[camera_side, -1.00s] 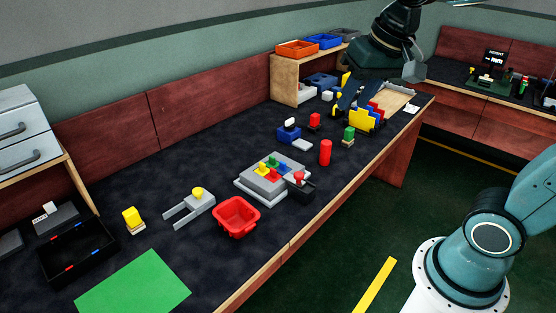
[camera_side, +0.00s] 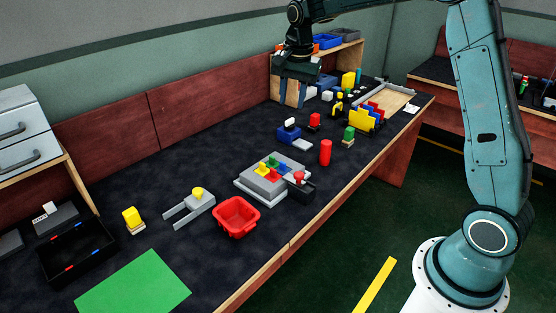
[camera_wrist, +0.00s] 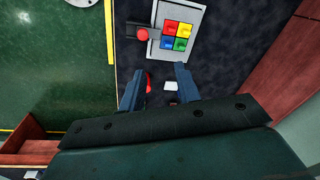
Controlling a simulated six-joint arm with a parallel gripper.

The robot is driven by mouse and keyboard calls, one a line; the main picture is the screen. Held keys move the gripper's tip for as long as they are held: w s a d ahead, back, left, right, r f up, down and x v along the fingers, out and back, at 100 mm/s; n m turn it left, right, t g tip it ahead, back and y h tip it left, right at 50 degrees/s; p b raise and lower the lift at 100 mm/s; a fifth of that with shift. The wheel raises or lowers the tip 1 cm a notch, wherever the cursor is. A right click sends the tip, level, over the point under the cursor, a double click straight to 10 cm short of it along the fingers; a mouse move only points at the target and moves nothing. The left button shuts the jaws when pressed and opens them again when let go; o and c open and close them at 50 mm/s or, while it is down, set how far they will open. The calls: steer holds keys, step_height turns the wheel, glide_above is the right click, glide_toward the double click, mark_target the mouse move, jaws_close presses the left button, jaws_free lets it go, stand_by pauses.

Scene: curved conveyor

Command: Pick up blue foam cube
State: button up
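My gripper (camera_side: 290,94) hangs over the far part of the dark table, in front of the wooden shelf. In the wrist view its two fingers (camera_wrist: 158,88) are apart with nothing held between them. No plain blue foam cube can be made out with certainty. A small blue block-like object (camera_side: 288,133) with a pale top stands on the table below and near my gripper, beside a light grey flat piece (camera_side: 302,145). In the wrist view a white piece (camera_wrist: 170,86) shows between the fingers, and the blue object is not clearly visible.
A grey pad with coloured squares (camera_side: 245,183) and a red button box (camera_side: 301,187) stand nearer. A red cylinder (camera_side: 325,152), red block (camera_side: 314,121), green block (camera_side: 348,134) and red bin (camera_side: 236,217) are around. The wooden shelf (camera_side: 350,55) is behind.

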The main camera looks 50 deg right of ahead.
steer(key=w+d+f+m+g, duration=0.1)
steer(key=w+d+f+m, duration=0.1)
steer(key=w+d+f, duration=0.3)
steer(key=w+f+m, duration=0.2)
steer(key=f+m, duration=0.1)
steer(key=f, duration=0.4)
glide_above(283, 170)
steer(key=shift+w+d+f, duration=0.15)
steer(key=shift+f, duration=2.1)
steer(key=shift+w+d+f, duration=0.1)
steer(key=shift+d+f, duration=0.05)
steer(key=shift+f, duration=2.05)
steer(key=shift+f, duration=0.1)
steer(key=shift+f, duration=2.5)
jaws_close()
